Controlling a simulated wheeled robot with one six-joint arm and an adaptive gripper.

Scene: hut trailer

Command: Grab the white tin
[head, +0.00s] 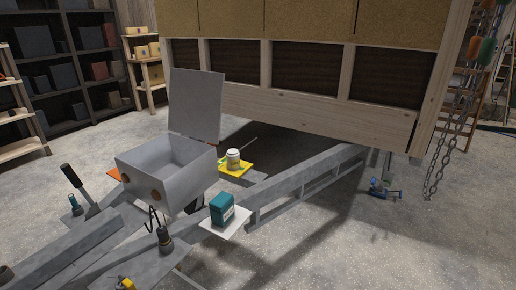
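The white tin (233,161) is a small whitish can with a yellowish band. My gripper is not in view.
A teal container (222,207) stands on a white plate (226,224) nearer the front. The box's raised lid (196,104) stands left of the tin. The hut wall (300,70) rises behind. A chain (450,140) hangs at right. Concrete floor (350,245) is clear at front right.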

